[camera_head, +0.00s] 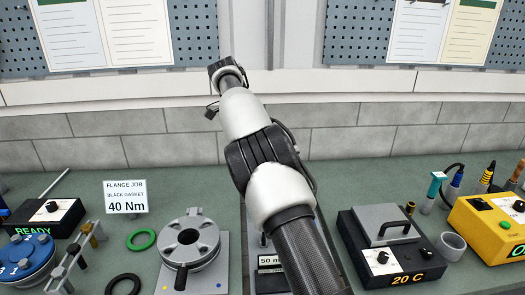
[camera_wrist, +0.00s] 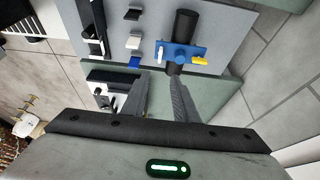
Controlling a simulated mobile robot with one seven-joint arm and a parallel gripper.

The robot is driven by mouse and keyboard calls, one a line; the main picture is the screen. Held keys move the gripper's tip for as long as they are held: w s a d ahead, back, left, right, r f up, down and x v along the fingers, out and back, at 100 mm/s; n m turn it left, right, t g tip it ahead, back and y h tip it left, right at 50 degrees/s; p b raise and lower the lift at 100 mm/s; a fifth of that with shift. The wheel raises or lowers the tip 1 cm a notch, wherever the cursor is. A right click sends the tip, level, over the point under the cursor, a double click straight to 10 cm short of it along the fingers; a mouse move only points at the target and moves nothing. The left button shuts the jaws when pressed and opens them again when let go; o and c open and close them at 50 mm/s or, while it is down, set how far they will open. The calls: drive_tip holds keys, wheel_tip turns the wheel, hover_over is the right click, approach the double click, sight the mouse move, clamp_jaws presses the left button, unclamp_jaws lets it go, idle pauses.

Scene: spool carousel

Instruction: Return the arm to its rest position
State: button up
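My arm (camera_head: 265,165) reaches up from the lower right over the bench toward the back wall. Its far end is raised in front of the wall, and my gripper's fingers cannot be made out in the head view. In the wrist view my gripper (camera_wrist: 159,78) shows two grey fingers with a gap between them. It is open, and nothing is seen between the fingers.
The green bench (camera_head: 80,185) holds a flange fixture (camera_head: 190,240), a blue round device (camera_head: 25,260), a black "20 C" unit (camera_head: 400,262) and a yellow box (camera_head: 490,225). Pegboards hang behind. The wrist view shows a blue fitting (camera_wrist: 183,53) beyond the fingers.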

drive_tip(key=s+d+r+n+t+y, duration=0.1)
drive_tip(key=s+d+r+n+y, duration=0.1)
drive_tip(key=s+d+r+n, duration=0.4)
drive_tip(key=s+d+r+n+t+y, duration=0.1)
drive_tip(key=s+d+r+n+y, duration=0.15)
drive_tip(key=s+r, duration=0.65)
drive_tip(key=s+f+n+t, duration=0.1)
drive_tip(key=s+f+n, duration=0.3)
drive_tip(key=s, duration=0.8)
drive_tip(key=s+a+f+n+t+p, duration=0.1)
drive_tip(key=s+f+n, duration=0.3)
drive_tip(key=s, duration=0.8)
drive_tip(key=shift+s+f+n+t, duration=0.25)
drive_tip(key=shift+f+n+t, duration=0.1)
drive_tip(key=shift+n+t, duration=0.5)
